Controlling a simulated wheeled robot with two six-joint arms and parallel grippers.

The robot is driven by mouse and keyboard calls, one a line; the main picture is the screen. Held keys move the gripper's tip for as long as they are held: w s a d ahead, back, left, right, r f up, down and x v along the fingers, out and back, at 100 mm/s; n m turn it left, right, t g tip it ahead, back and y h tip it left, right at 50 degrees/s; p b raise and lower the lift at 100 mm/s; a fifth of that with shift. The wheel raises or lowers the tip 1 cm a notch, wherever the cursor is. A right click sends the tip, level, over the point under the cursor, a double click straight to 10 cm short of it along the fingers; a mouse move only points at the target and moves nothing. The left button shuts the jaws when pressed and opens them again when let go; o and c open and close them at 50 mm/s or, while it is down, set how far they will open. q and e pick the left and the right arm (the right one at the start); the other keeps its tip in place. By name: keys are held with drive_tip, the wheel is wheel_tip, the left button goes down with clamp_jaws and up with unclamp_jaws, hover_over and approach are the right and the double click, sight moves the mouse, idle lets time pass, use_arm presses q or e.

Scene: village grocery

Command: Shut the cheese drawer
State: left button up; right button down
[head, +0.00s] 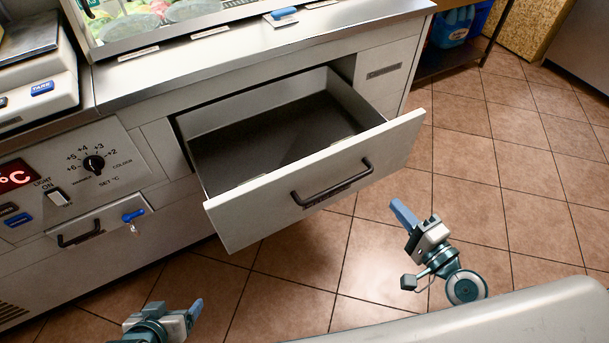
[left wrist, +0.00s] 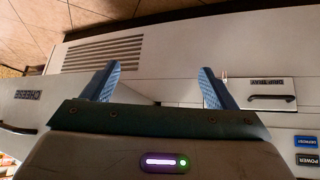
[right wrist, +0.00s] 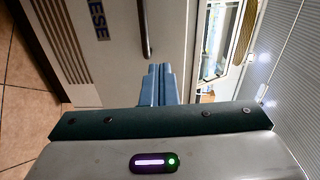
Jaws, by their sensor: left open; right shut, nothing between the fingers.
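The cheese drawer (head: 310,190) is pulled well out of the counter in the head view. It has a pale front with a dark bar handle, and its visible interior looks empty. Its front, lettered CHEESE, also shows in the left wrist view (left wrist: 60,100) and partly in the right wrist view (right wrist: 115,65). My right gripper (head: 403,213) is shut and empty, to the right of and in front of the drawer front; its fingertips (right wrist: 160,68) appear near the handle (right wrist: 146,30). My left gripper (head: 196,307) is open and empty, low and left of the drawer (left wrist: 156,72).
The steel countertop (head: 250,42) is above. Tiled floor (head: 500,190) lies clear on the right.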

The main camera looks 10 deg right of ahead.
drive_tip(key=r, duration=0.1)
drive_tip(key=p, duration=0.4)
approach(351, 154)
drive_tip(key=x, duration=0.6)
use_arm(q)
drive_tip(key=s+a+r+g+y, duration=0.1)
drive_tip(key=s+a+r+g, duration=0.2)
drive_tip(key=r, duration=0.2)
drive_tip(key=shift+s+a+g+y, duration=0.25)
drive_tip(key=shift+s+g+y, duration=0.05)
drive_tip(key=shift+g+y, duration=0.1)
use_arm(e)
drive_tip(key=shift+w+a, duration=0.15)
drive_tip(key=shift+w, duration=0.3)
use_arm(q)
drive_tip(key=shift+r, duration=0.1)
use_arm(e)
drive_tip(key=shift+w+a, duration=0.15)
drive_tip(key=shift+w, duration=0.3)
use_arm(q)
drive_tip(key=w+d+f+t+h+b, duration=0.2)
drive_tip(key=w+d+f+t+b, duration=0.1)
drive_tip(key=w+f+t+b, duration=0.1)
drive_tip(key=shift+w, duration=0.5)
use_arm(e)
drive_tip(key=r+x, duration=0.1)
drive_tip(key=x, duration=2.7)
drive_tip(key=shift+w+a+r+t, duration=0.3)
drive_tip(key=shift+a, duration=0.05)
